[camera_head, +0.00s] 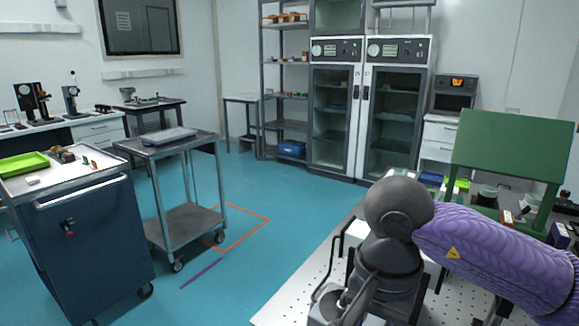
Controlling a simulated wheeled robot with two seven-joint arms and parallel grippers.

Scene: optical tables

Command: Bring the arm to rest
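My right arm (500,254) comes in from the right edge in a purple sleeve with a yellow warning triangle. It bends at a dark grey joint (398,207) and hangs down over the perforated optical table (290,300). My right gripper (372,298) is low at the bottom of the picture, among grey and white parts over the table. Its fingertips do not show clearly, so I cannot tell its opening or whether it touches anything. My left arm and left gripper are out of view.
A green panel (512,146) stands on the table behind the arm. A blue tool cabinet (85,252) with a green tray (22,165) and a grey cart (186,222) stand left. Glass-door cabinets (333,118) line the back. The blue floor (265,200) between is clear.

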